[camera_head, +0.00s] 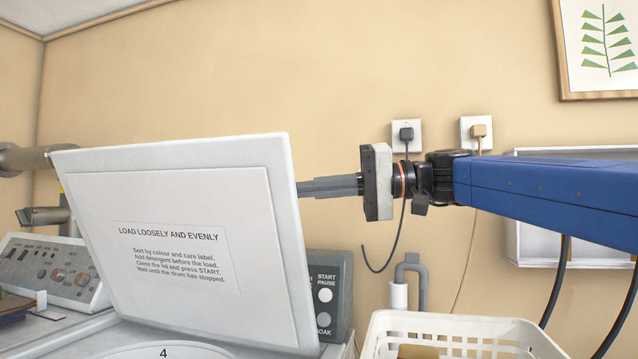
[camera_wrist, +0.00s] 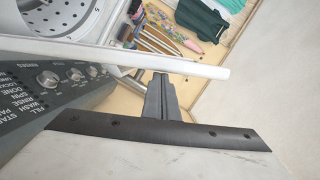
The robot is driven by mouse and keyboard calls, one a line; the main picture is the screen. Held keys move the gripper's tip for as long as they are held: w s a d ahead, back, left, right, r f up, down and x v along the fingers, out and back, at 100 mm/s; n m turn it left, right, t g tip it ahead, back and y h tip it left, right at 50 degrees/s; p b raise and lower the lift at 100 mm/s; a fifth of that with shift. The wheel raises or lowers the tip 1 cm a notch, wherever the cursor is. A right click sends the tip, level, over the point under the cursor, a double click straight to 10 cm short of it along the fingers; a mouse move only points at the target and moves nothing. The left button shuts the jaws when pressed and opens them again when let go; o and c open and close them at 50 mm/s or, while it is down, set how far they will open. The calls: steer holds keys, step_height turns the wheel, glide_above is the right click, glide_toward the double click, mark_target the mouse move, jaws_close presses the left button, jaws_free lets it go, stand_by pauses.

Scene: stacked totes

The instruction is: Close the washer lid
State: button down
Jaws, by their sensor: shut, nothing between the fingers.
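The white washer lid (camera_head: 190,240) stands open and tilted back in the head view, with a printed label on its inner face. Below it is the washer's top, marked 4 (camera_head: 163,352). My gripper (camera_head: 302,188) comes in from the right, shut and empty. Its fingertips are at the lid's right edge, partly hidden by it or just touching; I cannot tell which. In the wrist view the lid shows edge-on as a white strip (camera_wrist: 110,55), with my shut fingers (camera_wrist: 160,80) reaching to it.
The washer's control panel (camera_head: 326,290) stands behind the lid; its knobs show in the wrist view (camera_wrist: 60,76). Another washer's panel (camera_head: 50,268) is at left. A white basket (camera_head: 460,325) stands at lower right. Wall sockets with cords and a white shelf (camera_head: 512,215) are behind my arm.

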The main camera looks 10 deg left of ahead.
steer(key=s+a+f+n, duration=0.1)
steer(key=s+f+n, duration=0.2)
steer(key=s+f, duration=0.5)
steer(key=s+a+f+n+t+h, duration=0.1)
steer(key=s+f+n, duration=0.1)
steer(key=s+f, duration=0.6)
steer(key=s+a+f+n+t, duration=0.1)
steer(key=s+f+n, duration=0.2)
steer(key=s+f, duration=0.5)
steer(key=shift+s+a+f+n+h, duration=0.1)
steer(key=shift+f+n+h, duration=0.05)
steer(key=shift+f, duration=0.75)
steer(key=shift+a+f+n+h, duration=0.1)
steer(key=shift+f+n+h, duration=0.05)
steer(key=shift+f, duration=0.75)
steer(key=shift+s+f, duration=0.1)
steer(key=shift+f, duration=0.75)
steer(key=shift+d+r, duration=0.1)
